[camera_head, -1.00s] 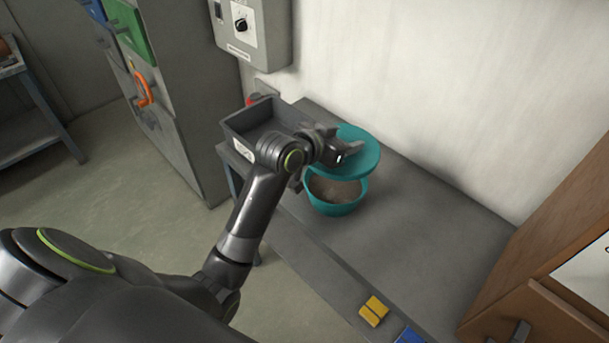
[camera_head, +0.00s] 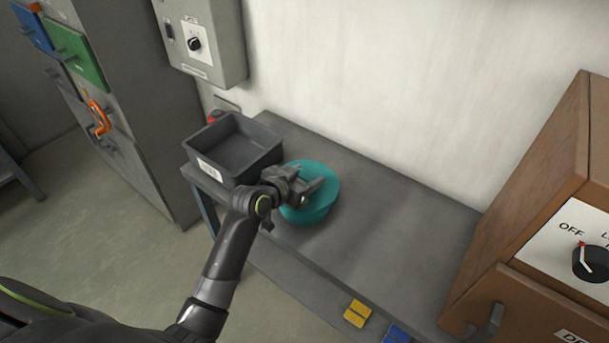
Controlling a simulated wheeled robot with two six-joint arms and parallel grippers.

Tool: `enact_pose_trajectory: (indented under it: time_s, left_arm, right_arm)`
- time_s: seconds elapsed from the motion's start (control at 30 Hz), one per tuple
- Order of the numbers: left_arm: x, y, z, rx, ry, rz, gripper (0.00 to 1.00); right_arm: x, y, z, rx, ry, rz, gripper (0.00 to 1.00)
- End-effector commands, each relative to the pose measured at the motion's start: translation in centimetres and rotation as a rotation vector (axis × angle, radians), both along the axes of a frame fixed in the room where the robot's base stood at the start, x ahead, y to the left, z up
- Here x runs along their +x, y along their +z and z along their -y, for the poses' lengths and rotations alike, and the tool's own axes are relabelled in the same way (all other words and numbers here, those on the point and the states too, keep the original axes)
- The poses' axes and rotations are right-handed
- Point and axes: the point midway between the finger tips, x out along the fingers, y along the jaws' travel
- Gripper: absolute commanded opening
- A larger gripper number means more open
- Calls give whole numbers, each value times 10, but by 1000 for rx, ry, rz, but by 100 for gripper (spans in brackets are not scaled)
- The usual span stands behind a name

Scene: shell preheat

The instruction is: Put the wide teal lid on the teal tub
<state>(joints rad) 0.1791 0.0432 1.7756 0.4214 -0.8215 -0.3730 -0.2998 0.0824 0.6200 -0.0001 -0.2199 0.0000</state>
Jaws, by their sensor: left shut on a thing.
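The wide teal lid (camera_head: 325,173) sits over the mouth of the teal tub (camera_head: 314,217) on the grey bench. No gap shows between lid and tub, and the tub's inside is hidden. From this angle I cannot tell whether the lid is fully seated. My left gripper (camera_head: 312,189) is over the lid and shut on it, covering its left and middle part. My right gripper is not in view.
A dark grey open bin (camera_head: 246,172) stands just left of the tub on the bench (camera_head: 385,225). A brown cabinet (camera_head: 540,180) stands at the right. The bench between is clear.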

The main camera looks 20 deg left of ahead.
Motion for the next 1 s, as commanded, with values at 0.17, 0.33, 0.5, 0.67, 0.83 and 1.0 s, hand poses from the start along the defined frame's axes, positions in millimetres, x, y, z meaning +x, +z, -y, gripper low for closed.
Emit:
enact_pose_trajectory:
  time_s: [0.17,0.33,0.5,0.67,0.83,1.0]
  left_arm:
    - [0,-2,0,0,0,1,30]
    - [0,-2,0,0,0,0,70]
    - [0,-2,0,0,0,0,76]
    - [0,-1,0,0,0,1,76]
    - [-6,3,-3,1,1,2,76]
    - [-28,12,-11,2,0,2,76]
  right_arm:
    - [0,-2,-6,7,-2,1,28]
    - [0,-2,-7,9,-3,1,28]
    - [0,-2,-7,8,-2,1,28]
    - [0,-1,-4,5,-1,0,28]
    - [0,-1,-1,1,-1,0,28]
    - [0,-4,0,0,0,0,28]
